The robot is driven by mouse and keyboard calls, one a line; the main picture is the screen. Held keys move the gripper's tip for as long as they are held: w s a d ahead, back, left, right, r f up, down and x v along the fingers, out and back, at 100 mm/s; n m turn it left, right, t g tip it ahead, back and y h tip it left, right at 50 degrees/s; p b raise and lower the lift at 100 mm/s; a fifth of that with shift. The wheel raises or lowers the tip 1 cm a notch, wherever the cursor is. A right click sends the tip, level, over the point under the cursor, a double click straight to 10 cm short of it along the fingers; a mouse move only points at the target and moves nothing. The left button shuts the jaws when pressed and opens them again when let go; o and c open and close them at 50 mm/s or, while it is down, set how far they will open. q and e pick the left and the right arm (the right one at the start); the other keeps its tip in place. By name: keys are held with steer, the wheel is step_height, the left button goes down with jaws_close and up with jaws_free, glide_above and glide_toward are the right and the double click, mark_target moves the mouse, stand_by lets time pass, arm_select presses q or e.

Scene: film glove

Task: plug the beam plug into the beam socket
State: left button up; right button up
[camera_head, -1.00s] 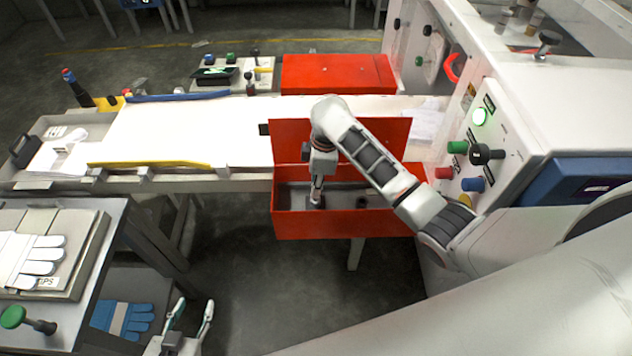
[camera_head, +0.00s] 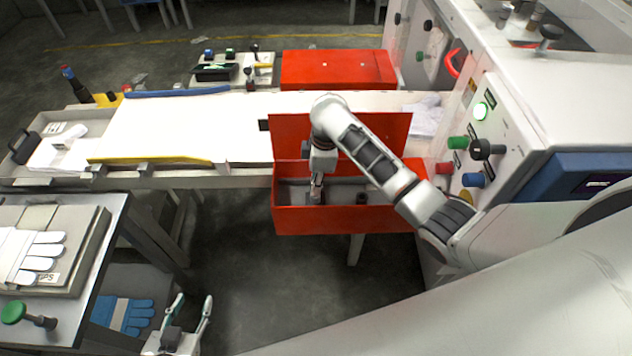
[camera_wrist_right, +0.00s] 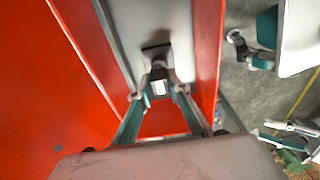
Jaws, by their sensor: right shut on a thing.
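My right gripper (camera_head: 317,190) reaches down into the open red box (camera_head: 330,222). In the right wrist view its teal-backed fingers (camera_wrist_right: 159,84) are shut on a small dark piece, the beam plug (camera_wrist_right: 159,73). A dark square plate (camera_wrist_right: 150,47), which looks like the beam socket, lies on the grey strip right by the fingertips. I cannot tell whether the plug is in it or only at it. Another small dark round part (camera_head: 362,198) is in the box to the right. My left gripper (camera_head: 190,303) is open and empty at the bottom left, above the floor.
The box's raised red lid (camera_head: 290,135) stands behind my right gripper. A machine panel with coloured knobs (camera_head: 480,149) is close on the right. A white conveyor bed (camera_head: 190,130) runs to the left. A bench with gloves (camera_head: 35,260) stands at the left.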

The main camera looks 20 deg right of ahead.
steer(key=shift+f+b, duration=0.35)
steer(key=shift+f, duration=0.6)
stand_by(0.4)
steer(key=o, duration=1)
